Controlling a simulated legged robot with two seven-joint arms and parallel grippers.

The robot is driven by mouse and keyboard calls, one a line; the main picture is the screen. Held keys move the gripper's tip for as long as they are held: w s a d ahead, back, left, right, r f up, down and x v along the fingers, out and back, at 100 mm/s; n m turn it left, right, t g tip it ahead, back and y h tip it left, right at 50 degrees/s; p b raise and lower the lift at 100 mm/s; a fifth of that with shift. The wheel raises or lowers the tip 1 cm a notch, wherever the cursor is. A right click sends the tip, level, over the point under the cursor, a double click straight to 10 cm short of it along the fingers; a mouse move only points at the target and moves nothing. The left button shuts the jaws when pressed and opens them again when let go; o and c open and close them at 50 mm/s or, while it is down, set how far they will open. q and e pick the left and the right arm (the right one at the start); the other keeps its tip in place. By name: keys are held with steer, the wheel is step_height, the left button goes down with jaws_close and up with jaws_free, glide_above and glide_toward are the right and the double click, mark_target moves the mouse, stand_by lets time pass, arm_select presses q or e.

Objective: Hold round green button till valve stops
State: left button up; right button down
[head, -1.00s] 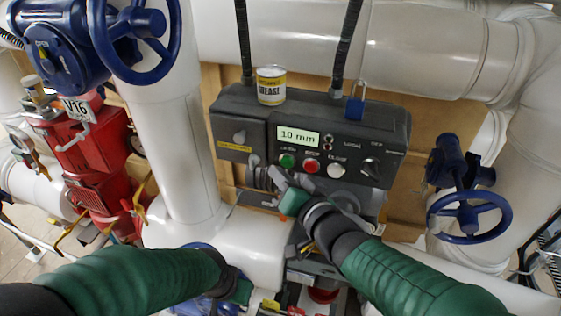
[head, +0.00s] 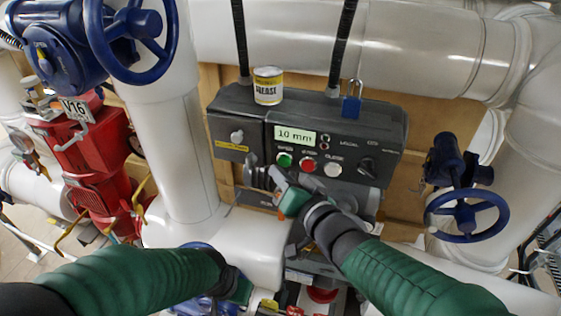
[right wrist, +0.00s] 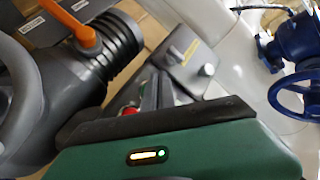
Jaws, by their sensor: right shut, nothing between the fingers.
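The round green button (head: 285,160) is at the left end of a button row on the dark control box (head: 232,103). The box display (head: 295,136) reads 10 mm. My right gripper (head: 262,171) is shut and empty, its fingers just left of and below the green button; I cannot tell whether they touch it. In the right wrist view its fingers (right wrist: 152,92) point at the box, with the red button (right wrist: 130,108) partly visible beside them. My left gripper (head: 240,290) is low at the centre, its fingers hidden.
A red button (head: 308,165) and a white button (head: 333,170) sit right of the green one, then a dark knob (head: 367,167). A grease can (head: 267,86) and blue padlock (head: 351,105) are on top. Blue handwheels stand left (head: 130,35) and right (head: 467,216). White pipes surround the box.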

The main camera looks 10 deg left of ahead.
steer(key=shift+d, duration=0.5)
steer(key=shift+a, duration=0.1)
steer(key=shift+w+a, duration=0.4)
steer(key=shift+a, duration=0.05)
steer(key=shift+d+r, duration=0.1)
steer(key=shift+d, duration=0.2)
